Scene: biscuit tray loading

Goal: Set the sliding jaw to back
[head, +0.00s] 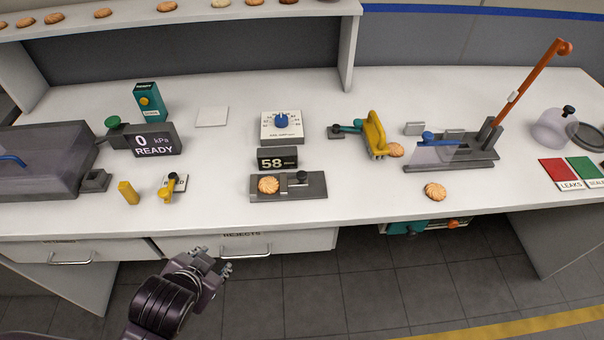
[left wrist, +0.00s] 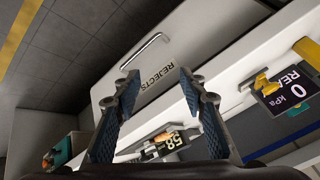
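A dark gauge base (head: 315,190) lies near the bench's front edge, below a display (head: 277,158) reading 58. A biscuit (head: 268,185) sits at its left end. Right of the biscuit is what looks like the sliding jaw (head: 291,181), a pale bar with a dark knob. My left gripper (head: 226,268) is open and empty. It is in front of the bench, left of the gauge and near the rejects drawer. My right gripper is out of view.
The rejects drawer (head: 290,241) is shut, its handle (head: 245,252) sticking out. A dial box (head: 282,128) stands behind the gauge. A yellow-handled lever (head: 170,188) is to the left. A yellow clamp-like tool (head: 375,133) and a loose biscuit (head: 434,191) are to the right.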

